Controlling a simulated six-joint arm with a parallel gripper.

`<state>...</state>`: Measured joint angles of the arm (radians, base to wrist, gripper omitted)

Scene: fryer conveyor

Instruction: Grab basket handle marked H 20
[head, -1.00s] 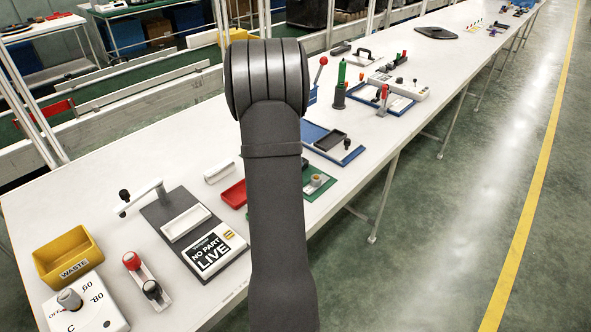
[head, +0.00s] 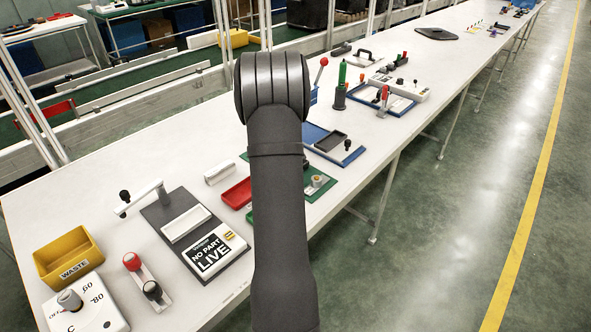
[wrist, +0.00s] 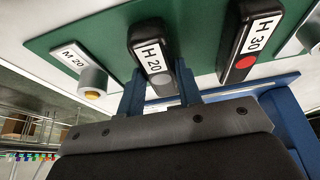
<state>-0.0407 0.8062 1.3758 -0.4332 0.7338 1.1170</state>
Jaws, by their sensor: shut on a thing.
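The basket handle marked H 20 (wrist: 150,50) is black with a white label and a grey round spot. It stands on a green board (wrist: 108,38) in the wrist view. My gripper (wrist: 160,84) has its two blue fingers on either side of this handle, shut on its near end. The black handle marked H 30 (wrist: 250,42), with a red spot, is to its right, apart from my fingers. In the head view my arm hides the gripper and the handle; an edge of a green board (head: 325,186) shows beside the arm.
A white-and-orange knob (wrist: 93,82) by the M 20 label is left of the fingers. A blue part (wrist: 270,110) lies close on the right. In the head view, a red tray (head: 237,193), a blue tray (head: 340,155) and a yellow waste bin (head: 68,257) are on the white table.

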